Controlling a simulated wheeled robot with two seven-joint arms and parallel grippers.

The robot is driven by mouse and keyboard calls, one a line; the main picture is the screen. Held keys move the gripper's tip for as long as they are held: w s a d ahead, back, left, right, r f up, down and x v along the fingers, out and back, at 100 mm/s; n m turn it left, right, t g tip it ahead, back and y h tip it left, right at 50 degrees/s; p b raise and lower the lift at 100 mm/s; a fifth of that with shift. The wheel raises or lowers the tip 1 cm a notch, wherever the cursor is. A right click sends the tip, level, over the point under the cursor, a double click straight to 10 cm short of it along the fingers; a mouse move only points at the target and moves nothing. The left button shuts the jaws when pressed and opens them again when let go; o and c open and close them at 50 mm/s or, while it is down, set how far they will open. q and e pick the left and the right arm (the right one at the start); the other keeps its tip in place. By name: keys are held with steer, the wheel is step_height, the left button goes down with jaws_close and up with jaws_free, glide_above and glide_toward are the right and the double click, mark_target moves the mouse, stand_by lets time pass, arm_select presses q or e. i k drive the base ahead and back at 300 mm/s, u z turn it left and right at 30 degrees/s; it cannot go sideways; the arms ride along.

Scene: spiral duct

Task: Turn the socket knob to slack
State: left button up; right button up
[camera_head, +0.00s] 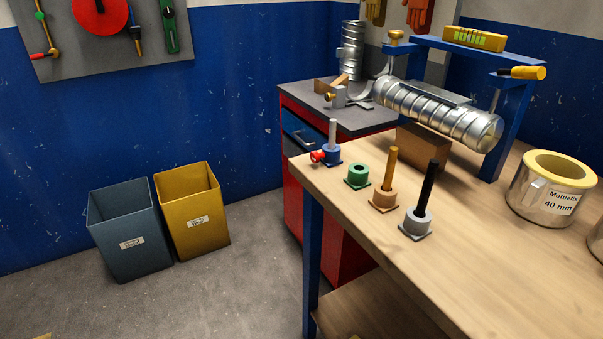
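A small red knob (317,157) sticks out from the left side of a blue socket (331,153) at the workbench's left corner. A grey rod (332,132) stands upright in that socket. The knob's exact setting is too small to tell. A green socket (358,175) beside it is empty. A tan socket (384,200) holds an upright orange rod (390,168), and a grey socket (416,223) holds an upright black rod (428,184). I see no knob on these other sockets. Neither of my grippers is in view.
The wooden workbench (480,263) has free room in front. A silver spiral duct (435,115) lies under a blue frame (513,116) behind the sockets. A Mottlefix can (545,195) stands at right. Two bins, grey (131,246) and yellow (196,226), stand on the floor.

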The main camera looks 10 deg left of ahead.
mark_target(315, 157)
steer(key=u, duration=1.1)
steer(key=i, duration=1.1)
steer(key=z, duration=0.2)
